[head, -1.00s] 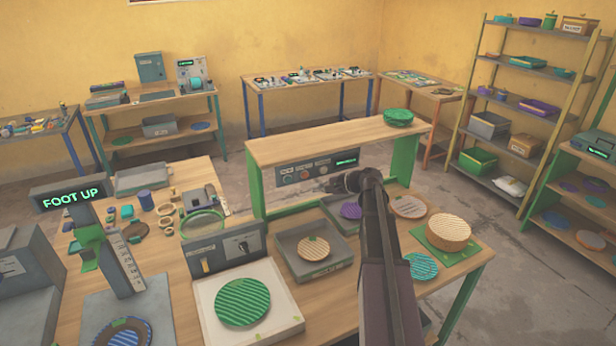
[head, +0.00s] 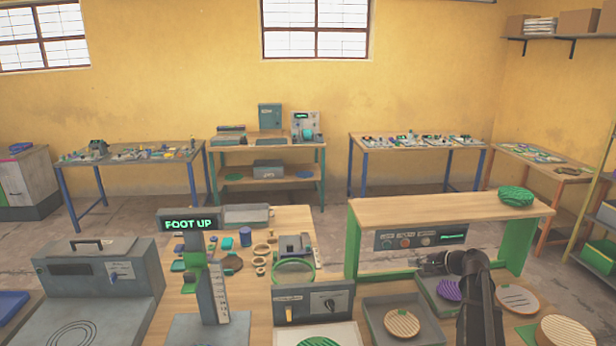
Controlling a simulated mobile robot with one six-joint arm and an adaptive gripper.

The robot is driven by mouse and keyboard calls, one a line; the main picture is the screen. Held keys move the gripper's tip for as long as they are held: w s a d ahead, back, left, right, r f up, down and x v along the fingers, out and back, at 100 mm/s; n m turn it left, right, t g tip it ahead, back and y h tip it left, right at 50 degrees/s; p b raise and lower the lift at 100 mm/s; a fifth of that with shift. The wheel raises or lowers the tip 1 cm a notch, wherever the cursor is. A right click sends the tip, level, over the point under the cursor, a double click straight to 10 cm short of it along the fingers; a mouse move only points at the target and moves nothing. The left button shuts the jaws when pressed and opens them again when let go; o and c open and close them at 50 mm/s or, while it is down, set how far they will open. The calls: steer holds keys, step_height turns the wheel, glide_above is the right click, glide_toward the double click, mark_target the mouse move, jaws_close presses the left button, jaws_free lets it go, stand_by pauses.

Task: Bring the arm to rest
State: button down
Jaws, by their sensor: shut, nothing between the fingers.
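My gripper (head: 432,263) is a small dark shape at the end of my black arm, in the lower right of the head view. It is shut and empty, pointing left. It shows in front of the wooden shelf's lower panel, above the grey trays. I cannot tell its exact height over the bench. No held thing shows.
A wooden shelf (head: 440,211) on green supports carries a green plate stack (head: 515,197). Below are a grey tray (head: 376,302) with a tan ribbed disc (head: 402,323), a purple disc (head: 448,290) and a larger disc (head: 517,298). A "FOOT UP" display (head: 188,222) stands left.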

steer(key=s+a+f+n+g+h, duration=0.1)
steer(key=s+a+f+n+g, duration=0.25)
steer(key=a, duration=0.35)
steer(key=s+a+f+n+g+h, duration=0.1)
steer(key=s+a+f+n+g, duration=0.15)
steer(key=s+a, duration=0.35)
steer(key=s+a+f+n+g+h, duration=0.1)
steer(key=s+a+f+n+h, duration=0.1)
steer(key=s, duration=0.5)
steer(key=s+a+f+n+g+h, duration=0.2)
steer(key=s+a+n+h, duration=0.2)
steer(key=s+a, duration=0.2)
steer(key=shift+s+a+f+n+h, duration=0.15)
steer(key=shift+s+f+n+h, duration=0.2)
steer(key=shift+s+n, duration=0.1)
